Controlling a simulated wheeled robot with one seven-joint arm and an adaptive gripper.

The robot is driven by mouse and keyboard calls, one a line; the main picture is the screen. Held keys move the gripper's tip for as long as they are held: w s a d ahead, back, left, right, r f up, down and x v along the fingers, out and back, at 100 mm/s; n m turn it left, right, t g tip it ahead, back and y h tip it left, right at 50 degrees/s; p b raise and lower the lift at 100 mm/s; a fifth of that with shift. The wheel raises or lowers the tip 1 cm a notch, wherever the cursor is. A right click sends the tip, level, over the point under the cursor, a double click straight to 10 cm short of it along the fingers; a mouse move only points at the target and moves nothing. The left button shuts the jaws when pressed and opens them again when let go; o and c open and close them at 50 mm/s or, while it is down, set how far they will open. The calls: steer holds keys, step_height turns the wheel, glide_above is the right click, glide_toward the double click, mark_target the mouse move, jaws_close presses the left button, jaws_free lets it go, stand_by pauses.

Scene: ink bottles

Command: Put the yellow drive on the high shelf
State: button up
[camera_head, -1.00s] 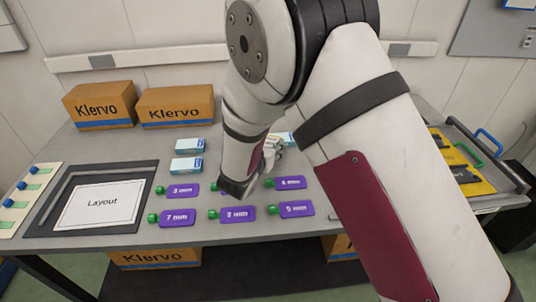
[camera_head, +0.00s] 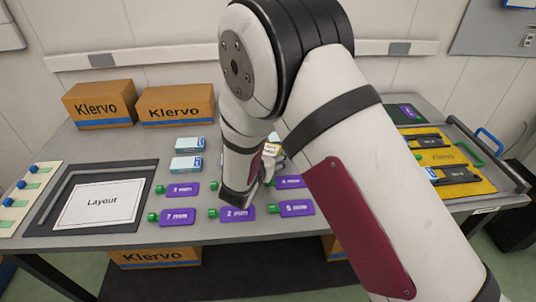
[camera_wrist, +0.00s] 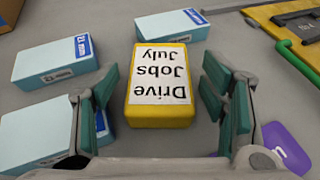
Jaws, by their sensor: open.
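The yellow drive (camera_wrist: 160,113) lies on the grey table, with a white label reading "Drive Jobs July", upside down in the wrist view. In the head view my gripper (camera_head: 270,168) is partly hidden by my arm. No high shelf is recognisable in these views.
Light-blue boxes (camera_wrist: 52,62) lie left of the drive, another (camera_wrist: 172,25) behind it. Klervo boxes (camera_head: 176,105) stand at the back left. A tray with yellow inserts (camera_head: 462,188) is at the right.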

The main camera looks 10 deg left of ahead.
steer(key=shift+r, duration=0.2)
steer(key=v, duration=1.2)
